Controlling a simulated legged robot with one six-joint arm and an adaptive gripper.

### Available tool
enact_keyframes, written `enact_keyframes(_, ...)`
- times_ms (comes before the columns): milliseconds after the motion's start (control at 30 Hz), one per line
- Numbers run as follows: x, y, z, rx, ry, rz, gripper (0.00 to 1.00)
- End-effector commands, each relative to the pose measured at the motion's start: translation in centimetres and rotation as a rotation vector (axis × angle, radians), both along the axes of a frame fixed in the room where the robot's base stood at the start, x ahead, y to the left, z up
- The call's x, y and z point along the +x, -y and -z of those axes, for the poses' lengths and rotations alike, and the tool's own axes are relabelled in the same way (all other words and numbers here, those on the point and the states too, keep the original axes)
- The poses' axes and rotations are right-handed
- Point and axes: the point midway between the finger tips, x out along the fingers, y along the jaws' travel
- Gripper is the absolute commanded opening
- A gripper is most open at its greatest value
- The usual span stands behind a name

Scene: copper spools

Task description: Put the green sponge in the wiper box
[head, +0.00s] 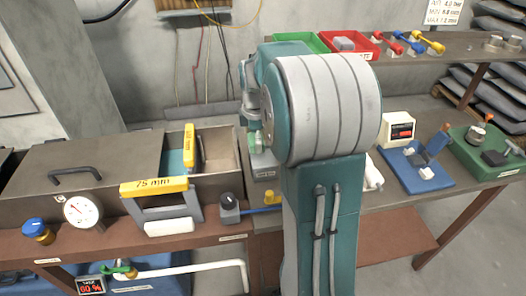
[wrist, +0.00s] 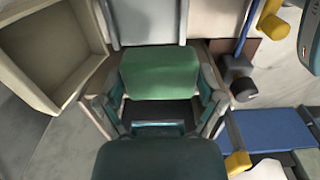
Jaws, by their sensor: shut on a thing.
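My gripper (wrist: 162,112) is shut on the green sponge (wrist: 160,72), which sits between its two fingers in the wrist view. In the head view the gripper is mostly hidden behind my arm; a bit of pale green shows at its end. Just below that is a small grey box (head: 264,168) with a label on its front, which may be the wiper box; the label is too small to read. My arm covers its right side. I cannot tell whether the sponge is inside it or above it.
A grey frame with a yellow bar (head: 155,187) and a dial gauge (head: 83,211) stand near the front edge. Right are a blue board (head: 405,172) and a green tray (head: 480,160).

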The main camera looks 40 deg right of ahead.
Motion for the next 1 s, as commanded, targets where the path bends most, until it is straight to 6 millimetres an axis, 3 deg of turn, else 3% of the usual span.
enact_keyframes(100, 0.2, 1.3, 1.6, 0.001, -0.002, 0.002, 0.55)
enact_keyframes(367, 0.5, 2.7, 3.4, 0.001, -0.002, 0.001, 0.55)
enact_keyframes(533, 0.4, 2.6, 6.0, 0.001, -0.003, -0.001, 0.55)
enact_keyframes(867, 0.5, 2.6, 6.4, 0.0, 0.001, -0.001, 0.55)
enact_keyframes(900, 0.5, 2.6, 6.4, 0.0, 0.001, -0.001, 0.96)
enact_keyframes(1000, 0.5, 2.6, 6.4, 0.0, 0.001, -0.001, 1.0)
